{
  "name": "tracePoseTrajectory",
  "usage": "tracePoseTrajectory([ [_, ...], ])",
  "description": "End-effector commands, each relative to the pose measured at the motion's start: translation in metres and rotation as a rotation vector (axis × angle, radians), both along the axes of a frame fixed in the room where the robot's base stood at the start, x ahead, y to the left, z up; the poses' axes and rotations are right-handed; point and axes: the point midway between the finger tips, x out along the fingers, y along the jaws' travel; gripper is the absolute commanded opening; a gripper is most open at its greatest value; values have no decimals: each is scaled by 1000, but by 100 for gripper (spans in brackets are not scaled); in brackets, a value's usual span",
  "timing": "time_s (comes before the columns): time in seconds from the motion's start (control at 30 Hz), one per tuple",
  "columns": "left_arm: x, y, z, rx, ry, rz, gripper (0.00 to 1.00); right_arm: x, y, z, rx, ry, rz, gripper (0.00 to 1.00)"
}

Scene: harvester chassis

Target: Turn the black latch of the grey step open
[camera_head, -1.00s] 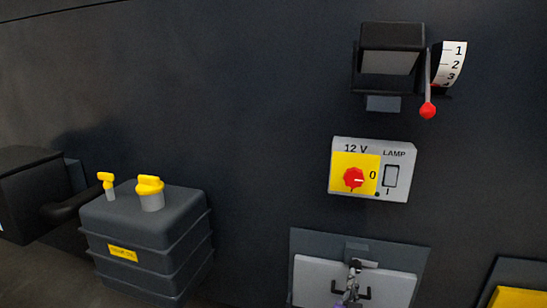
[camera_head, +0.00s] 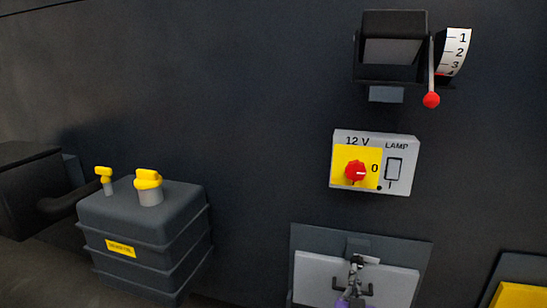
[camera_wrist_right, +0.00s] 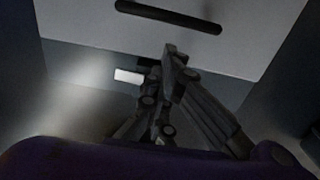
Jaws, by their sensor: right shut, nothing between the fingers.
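The grey step (camera_head: 312,275) is a light grey panel folded up against a dark frame, at the bottom of the head view. A black U-shaped handle (camera_head: 369,291) is on its face, and it shows as a dark bar in the right wrist view (camera_wrist_right: 168,15). My right gripper (camera_head: 356,262) is shut and empty at the step's top edge; its fingers (camera_wrist_right: 168,55) also show in the wrist view. A small pale piece (camera_head: 371,260) shows beside the fingertips. The black latch is not clearly distinguishable; the gripper covers that spot. I cannot tell whether they touch. My left gripper is out of view.
A lamp switch box (camera_head: 374,162) with a red knob is above the step. Higher up is a red-tipped lever (camera_head: 431,98) beside a numbered scale. A dark tank (camera_head: 145,235) with yellow caps stands left. A yellow panel (camera_head: 519,295) is at lower right.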

Motion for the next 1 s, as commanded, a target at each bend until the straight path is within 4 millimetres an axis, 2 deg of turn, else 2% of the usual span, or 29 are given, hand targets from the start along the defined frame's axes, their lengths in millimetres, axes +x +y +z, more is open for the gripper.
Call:
tracePoseTrajectory([
  [0.03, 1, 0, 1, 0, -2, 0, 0, 3, -9, 13, -7, -21, -13, 0],
  [0.57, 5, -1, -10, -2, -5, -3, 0, 3, -8, 4, -5, -20, -13, 0],
  [0.67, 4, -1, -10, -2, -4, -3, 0, -4, -6, 3, -4, -18, -13, 0],
  [1.0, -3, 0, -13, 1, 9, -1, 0, -44, 9, -2, 0, -11, -8, 0],
])
